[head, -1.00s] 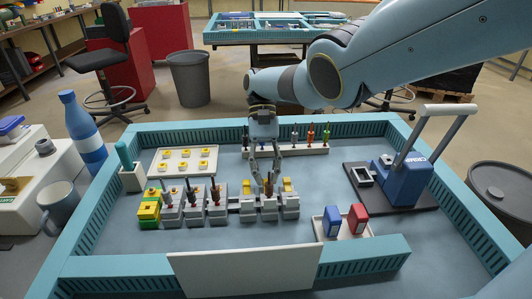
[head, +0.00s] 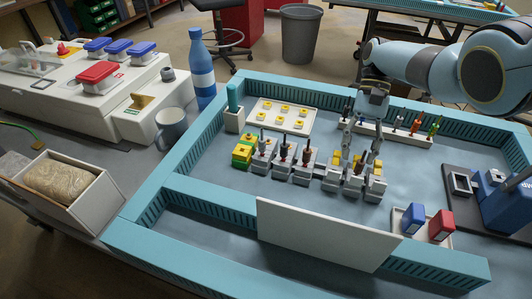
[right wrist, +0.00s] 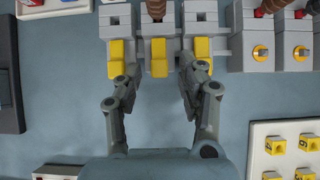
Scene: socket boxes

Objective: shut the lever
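Three grey socket boxes with yellow levers stand in a row in the tray; the middle box (head: 353,184) is among them. In the right wrist view the levers show side by side: left lever (right wrist: 117,60), middle lever (right wrist: 158,60), right lever (right wrist: 199,50). A brown plug (right wrist: 155,9) stands in the middle box. My right gripper (head: 361,150) is over the levers. Its fingers (right wrist: 160,70) are spread open, one each side of the middle lever, with nothing between them gripped. The tips overlap the outer levers in view; contact cannot be told. My left gripper is out of view.
More boxes with plugs (head: 283,158) adjoin on the left. A white plate of yellow pieces (head: 280,115) and a plug rack (head: 395,137) lie behind. A blue block (head: 413,219) and red block (head: 441,226) stand front right. The teal tray wall (head: 215,205) encloses them.

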